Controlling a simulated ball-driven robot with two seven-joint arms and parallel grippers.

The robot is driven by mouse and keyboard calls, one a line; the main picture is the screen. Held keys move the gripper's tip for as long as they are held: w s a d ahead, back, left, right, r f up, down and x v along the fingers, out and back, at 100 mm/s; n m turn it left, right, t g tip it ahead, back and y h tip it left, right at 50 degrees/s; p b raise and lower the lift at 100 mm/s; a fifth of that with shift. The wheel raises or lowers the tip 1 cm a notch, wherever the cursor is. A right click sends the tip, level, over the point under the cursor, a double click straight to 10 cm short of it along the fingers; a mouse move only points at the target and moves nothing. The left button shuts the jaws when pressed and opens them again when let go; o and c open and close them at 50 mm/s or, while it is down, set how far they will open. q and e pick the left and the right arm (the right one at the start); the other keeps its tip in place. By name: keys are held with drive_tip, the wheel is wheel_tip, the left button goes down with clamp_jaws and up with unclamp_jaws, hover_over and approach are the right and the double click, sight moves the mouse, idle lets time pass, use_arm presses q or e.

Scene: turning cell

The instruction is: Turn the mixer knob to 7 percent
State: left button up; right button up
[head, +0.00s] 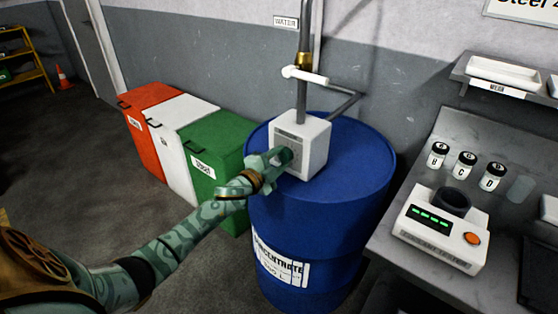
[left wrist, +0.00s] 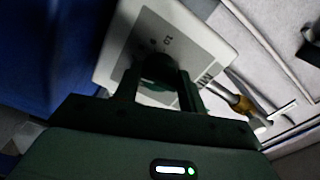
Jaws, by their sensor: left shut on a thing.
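The mixer is a white box (head: 314,143) on top of the blue concentrate drum (head: 340,190), below a grey pipe. Its dark round knob (head: 285,156) is on the face toward my left arm. My left gripper (head: 277,158) is at that face, shut on the knob. In the left wrist view the mixer box (left wrist: 200,45) appears tilted, and the knob (left wrist: 158,68) is between the two fingers of my left gripper (left wrist: 157,85). Small dial marks show beside the knob, but most of the scale is hidden and the setting cannot be read. My right gripper is not in view.
A pipe with a brass fitting (head: 303,61) and white lever (head: 304,75) rises above the mixer. Red, white and green bins (head: 216,150) stand left of the drum.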

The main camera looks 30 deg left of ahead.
use_arm(q)
drive_tip(key=shift+f+m, duration=0.1)
drive_tip(key=shift+m, duration=0.3)
drive_tip(key=o, duration=1)
drive_tip(key=shift+c, duration=0.2)
drive_tip(key=s+a+p, duration=0.1)
drive_tip(key=s+p, duration=0.1)
drive_tip(key=s, duration=1.4)
drive_tip(key=shift+s+p, duration=0.2)
drive_tip(key=shift+p, duration=0.1)
drive_tip(key=shift+a, duration=0.1)
